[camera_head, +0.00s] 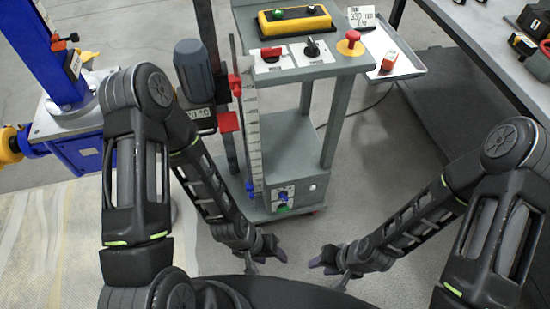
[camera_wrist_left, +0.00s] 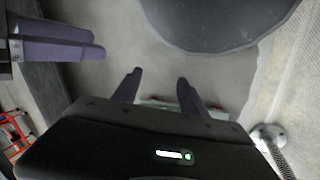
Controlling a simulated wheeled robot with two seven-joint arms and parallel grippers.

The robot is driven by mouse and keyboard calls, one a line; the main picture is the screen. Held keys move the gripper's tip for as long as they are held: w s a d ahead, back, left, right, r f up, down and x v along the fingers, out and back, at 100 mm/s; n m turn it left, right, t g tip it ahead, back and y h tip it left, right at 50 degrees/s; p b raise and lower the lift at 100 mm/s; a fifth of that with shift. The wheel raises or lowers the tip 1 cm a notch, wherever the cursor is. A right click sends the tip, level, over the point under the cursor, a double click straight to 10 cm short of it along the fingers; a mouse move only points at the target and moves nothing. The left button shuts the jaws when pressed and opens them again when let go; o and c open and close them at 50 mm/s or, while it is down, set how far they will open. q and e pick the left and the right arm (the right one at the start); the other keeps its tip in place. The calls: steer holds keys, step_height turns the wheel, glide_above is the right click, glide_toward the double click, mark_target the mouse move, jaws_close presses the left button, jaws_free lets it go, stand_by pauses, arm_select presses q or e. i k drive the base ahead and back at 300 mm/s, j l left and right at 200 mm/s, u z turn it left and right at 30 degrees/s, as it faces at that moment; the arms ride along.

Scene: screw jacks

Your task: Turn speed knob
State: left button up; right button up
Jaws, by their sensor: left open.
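A black rotary knob (camera_head: 312,47) sits on a white labelled plate on top of the grey cart (camera_head: 345,66). A red switch (camera_head: 270,53) is on the plate to its left. I cannot read which label marks speed. My left gripper (camera_head: 272,250) is low in front of the cart, well below the knobs. Its two fingers are apart with nothing between them in the left wrist view (camera_wrist_left: 159,90). My right gripper (camera_head: 326,262) is low to its right, apart from it. Its purple fingers also show in the left wrist view (camera_wrist_left: 62,40), but their gap is unclear.
A yellow button box (camera_head: 295,21) and a red mushroom button (camera_head: 349,43) are on the cart top. A tray (camera_head: 408,66) juts out at right. A vertical ruler and grey motor (camera_head: 194,70) stand left. A blue jack (camera_head: 62,60) stands far left; a table is at right.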

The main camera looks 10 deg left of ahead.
mark_target(312, 50)
steer(key=k+j, duration=0.2)
steer(key=j, duration=0.15)
steer(key=k+j, duration=0.2)
steer(key=j, duration=0.15)
steer(key=k+j, duration=0.2)
steer(key=j, duration=0.15)
